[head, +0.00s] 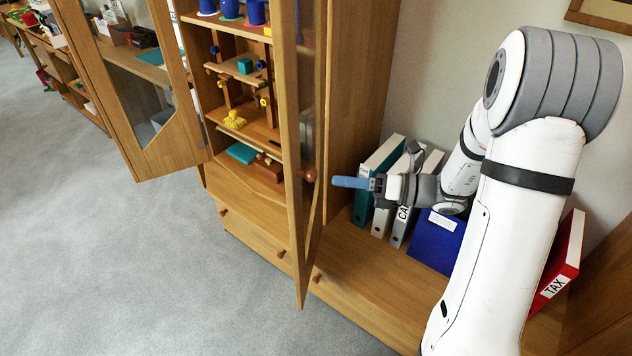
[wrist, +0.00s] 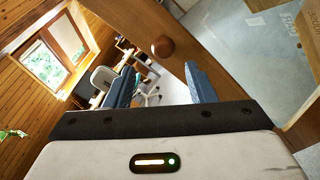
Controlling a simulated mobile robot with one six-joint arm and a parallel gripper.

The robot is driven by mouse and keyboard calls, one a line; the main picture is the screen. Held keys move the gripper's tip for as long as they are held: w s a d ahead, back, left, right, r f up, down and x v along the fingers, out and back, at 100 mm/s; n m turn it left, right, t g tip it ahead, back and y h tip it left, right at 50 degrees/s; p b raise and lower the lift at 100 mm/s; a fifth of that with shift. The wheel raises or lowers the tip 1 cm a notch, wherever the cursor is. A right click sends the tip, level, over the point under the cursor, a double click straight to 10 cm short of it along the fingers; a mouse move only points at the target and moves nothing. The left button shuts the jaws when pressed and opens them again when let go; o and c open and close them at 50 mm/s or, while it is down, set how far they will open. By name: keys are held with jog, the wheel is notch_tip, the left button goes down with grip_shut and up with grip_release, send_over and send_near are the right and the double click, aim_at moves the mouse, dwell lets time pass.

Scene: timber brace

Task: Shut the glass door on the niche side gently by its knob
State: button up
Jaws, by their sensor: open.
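The glass door on the niche side (head: 292,130) stands open and shows nearly edge-on in the head view. Its round brown knob (head: 309,175) is on the door's side facing the niche. My gripper (head: 337,182) is just right of the knob, with its blue fingers pointing at it. In the wrist view the knob (wrist: 163,46) sits on the diagonal wooden door frame (wrist: 150,32), ahead of my open gripper (wrist: 159,69). The knob lies between the lines of the two fingers, beyond their tips, and appears untouched.
The other glass door (head: 165,150) also stands open at the left. Cabinet shelves (head: 245,130) hold blue cups and small blocks. Grey floor (head: 120,260) is clear in front.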

aim_at(312, 176)
jog(key=a, duration=0.2)
jog(key=w+a, duration=0.1)
jog(key=a, duration=0.2)
jog(key=w+a, duration=0.1)
jog(key=a, duration=0.1)
jog(key=shift+a+f, duration=0.1)
jog(key=shift+a, duration=0.1)
jog(key=shift+c, duration=0.4)
grip_shut()
